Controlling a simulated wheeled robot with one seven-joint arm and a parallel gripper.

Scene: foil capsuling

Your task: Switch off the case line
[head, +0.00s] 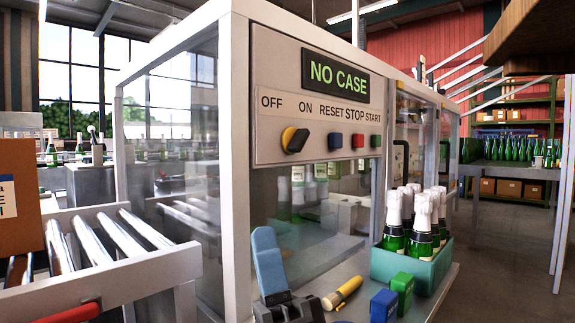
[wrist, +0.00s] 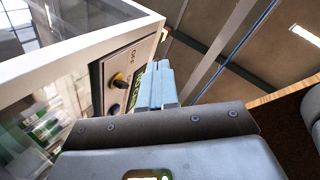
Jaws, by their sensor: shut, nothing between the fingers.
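The control panel (head: 270,85) on the machine's frame carries a black-and-yellow selector knob (head: 294,140) below the labels OFF and ON. I cannot tell for sure which label it points at. To its right are a blue RESET button (head: 335,140), a red STOP button (head: 358,140) and a green START button (head: 376,139). The display (head: 336,76) reads NO CASE in green. My gripper (head: 266,233) is shut and empty, pointing up, lower than the knob and apart from it. In the wrist view, its pale blue fingers (wrist: 156,82) lie right of the knob (wrist: 121,80).
A teal crate (head: 395,266) of foil-topped bottles stands on the ledge at right. A roller conveyor (head: 110,240) with a cardboard box (head: 18,200) is at left.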

